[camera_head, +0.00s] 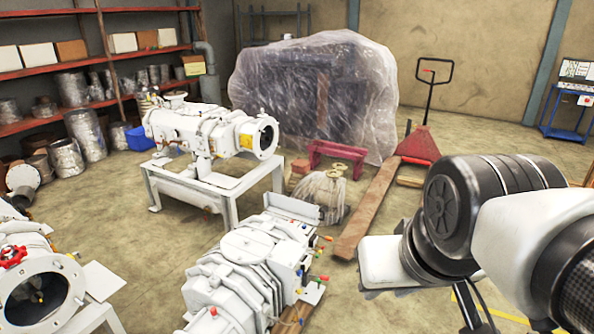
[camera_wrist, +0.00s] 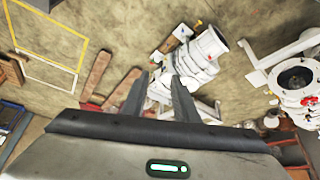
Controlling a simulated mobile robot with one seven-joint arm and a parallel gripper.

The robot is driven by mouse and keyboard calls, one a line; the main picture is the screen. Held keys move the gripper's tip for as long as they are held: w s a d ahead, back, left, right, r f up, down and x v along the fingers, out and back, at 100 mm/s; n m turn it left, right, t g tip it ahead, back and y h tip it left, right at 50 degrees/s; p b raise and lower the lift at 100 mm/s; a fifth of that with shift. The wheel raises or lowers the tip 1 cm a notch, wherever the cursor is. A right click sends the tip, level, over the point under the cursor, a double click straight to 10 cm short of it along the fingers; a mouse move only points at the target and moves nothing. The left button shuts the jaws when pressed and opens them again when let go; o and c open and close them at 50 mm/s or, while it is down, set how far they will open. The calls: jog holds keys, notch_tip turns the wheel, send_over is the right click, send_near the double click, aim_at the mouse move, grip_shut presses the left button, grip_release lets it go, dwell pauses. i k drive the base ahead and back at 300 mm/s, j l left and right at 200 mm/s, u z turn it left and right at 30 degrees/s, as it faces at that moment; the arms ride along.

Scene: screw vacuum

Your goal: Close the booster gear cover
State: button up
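Several white pump machines stand in the head view. The middle front one (camera_head: 245,265) has a ribbed body, a flat panel (camera_head: 291,208) at its far end and small coloured knobs. The rear one (camera_head: 205,130) lies on a white frame, with a dark round opening at its right end. The front left one (camera_head: 40,285) has a large round opening and a red valve wheel. I cannot tell which part is the booster gear cover. In the wrist view my gripper (camera_wrist: 159,80) is open and empty, its two fingers apart. A white machine (camera_wrist: 200,52) shows beyond them.
A red pallet jack (camera_head: 418,145) and a plastic-wrapped load (camera_head: 315,90) stand behind. Shelves (camera_head: 55,78) line the left. A blue trolley (camera_head: 568,112) stands at far right. A yellow floor line (camera_wrist: 50,32) shows in the wrist view.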

aim_at(295, 209)
jog(key=i+l+u, duration=0.1)
jog(key=u, duration=0.25)
jog(key=i+l+u, duration=0.15)
jog(key=u, duration=0.25)
jog(key=i+l+u, duration=0.15)
jog(key=l, duration=0.2)
jog(key=i+l+u, duration=0.15)
jog(key=l, duration=0.2)
jog(key=i+l+u, duration=0.15)
jog(key=l, duration=0.2)
jog(key=i+l, duration=0.15)
jog(key=l, duration=0.25)
jog(key=i+l, duration=0.15)
jog(key=l, duration=0.2)
jog(key=i+l, duration=0.1)
jog(key=l, duration=0.25)
jog(key=i+l+u, duration=0.1)
jog(key=l, duration=0.3)
jog(key=i+l, duration=0.2)
jog(key=l, duration=0.2)
jog(key=i+l, duration=0.1)
jog(key=l, duration=0.25)
jog(key=i+l, duration=0.15)
jog(key=l, duration=0.25)
